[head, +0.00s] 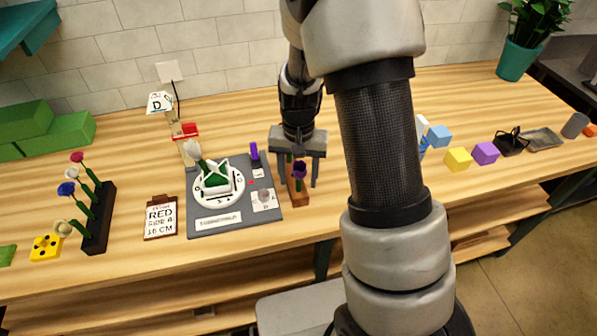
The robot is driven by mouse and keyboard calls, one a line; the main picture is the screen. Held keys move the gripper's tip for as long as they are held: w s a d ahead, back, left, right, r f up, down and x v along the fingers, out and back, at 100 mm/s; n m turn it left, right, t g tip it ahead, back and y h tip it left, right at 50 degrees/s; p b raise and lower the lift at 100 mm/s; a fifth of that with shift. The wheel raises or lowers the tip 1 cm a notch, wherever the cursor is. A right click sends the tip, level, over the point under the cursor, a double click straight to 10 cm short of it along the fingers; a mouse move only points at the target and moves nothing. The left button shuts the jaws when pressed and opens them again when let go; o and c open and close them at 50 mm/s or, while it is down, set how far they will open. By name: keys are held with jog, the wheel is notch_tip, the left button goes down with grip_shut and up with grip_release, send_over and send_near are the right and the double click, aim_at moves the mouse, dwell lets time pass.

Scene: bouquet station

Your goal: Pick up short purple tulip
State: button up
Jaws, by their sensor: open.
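A dark purple tulip (299,169) with a short green stem stands upright in a small brown wooden stand (299,196) near the table's middle. My gripper (294,180) points down over this stand, open, with its two fingers spread on either side of the tulip area. I cannot tell whether a finger touches the flower. Another green stem shows behind the purple tulip, under the gripper; its top is hidden. A small upright purple item (254,151) stands at the back right of the grey board; I cannot tell what it is.
The grey board (232,228) holds a round white dial with a white-and-green piece. Coloured cubes lie right, past my arm, which hides the table's middle right.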

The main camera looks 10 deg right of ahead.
jog(key=shift+f, duration=0.1)
jog(key=c, duration=0.8)
